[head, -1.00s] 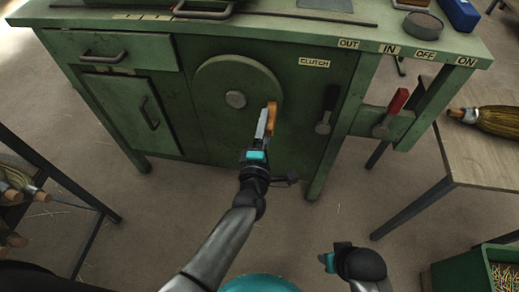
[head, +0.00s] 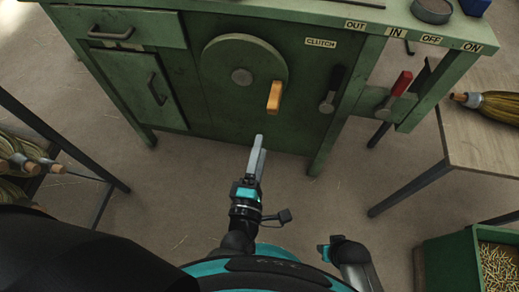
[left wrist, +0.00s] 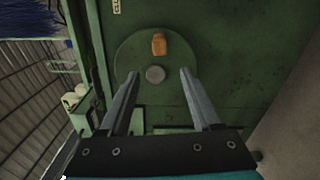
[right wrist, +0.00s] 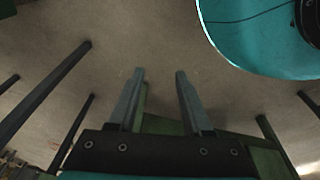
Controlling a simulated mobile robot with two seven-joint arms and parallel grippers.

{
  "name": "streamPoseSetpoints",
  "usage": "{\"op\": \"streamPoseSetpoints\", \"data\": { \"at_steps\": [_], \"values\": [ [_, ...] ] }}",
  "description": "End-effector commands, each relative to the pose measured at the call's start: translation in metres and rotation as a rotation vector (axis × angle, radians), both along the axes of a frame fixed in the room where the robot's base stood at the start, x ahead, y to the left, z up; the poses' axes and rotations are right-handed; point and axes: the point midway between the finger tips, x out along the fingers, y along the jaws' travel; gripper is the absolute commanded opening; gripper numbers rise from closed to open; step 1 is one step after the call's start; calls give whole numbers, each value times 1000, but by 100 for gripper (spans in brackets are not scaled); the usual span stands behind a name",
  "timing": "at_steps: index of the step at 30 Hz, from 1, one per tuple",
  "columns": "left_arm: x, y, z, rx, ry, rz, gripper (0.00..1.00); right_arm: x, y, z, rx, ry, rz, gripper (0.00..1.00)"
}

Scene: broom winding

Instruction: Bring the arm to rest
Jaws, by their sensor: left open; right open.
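My left gripper (head: 257,156) is in front of the green machine, below and apart from the orange handle (head: 274,97) on the round disc (head: 232,66). In the left wrist view its two fingers (left wrist: 159,103) are spread with nothing between them, and the handle (left wrist: 159,44) and disc (left wrist: 132,62) show beyond the tips. My right gripper (head: 324,251) is low at the front, beside my base. In the right wrist view its fingers (right wrist: 158,100) are apart and empty over the floor.
The green machine (head: 190,120) has a black lever (head: 332,90) and a red lever (head: 398,92). A wooden table (head: 480,145) with a broom (head: 492,106) stands right. A green crate (head: 450,262) is at lower right, a dark rack (head: 75,160) at left. Floor between is clear.

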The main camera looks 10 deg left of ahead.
Motion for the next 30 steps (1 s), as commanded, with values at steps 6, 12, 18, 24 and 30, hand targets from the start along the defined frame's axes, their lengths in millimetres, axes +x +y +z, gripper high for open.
{"op": "streamPoseSetpoints", "data": {
  "at_steps": [6,12,18,24,30],
  "values": [
    [0,0,0,0,0,0,65,0,0,0,0,0,0,50],
    [0,0,0,0,0,0,65,0,0,0,0,0,0,50],
    [-2,0,-19,116,49,-45,65,-5,-3,-3,-4,5,1,50],
    [-30,17,-113,636,287,-284,65,-24,-17,-19,-19,12,3,50],
    [-106,80,-217,1188,593,-661,65,-52,-36,-33,-34,16,5,50]
  ]
}}
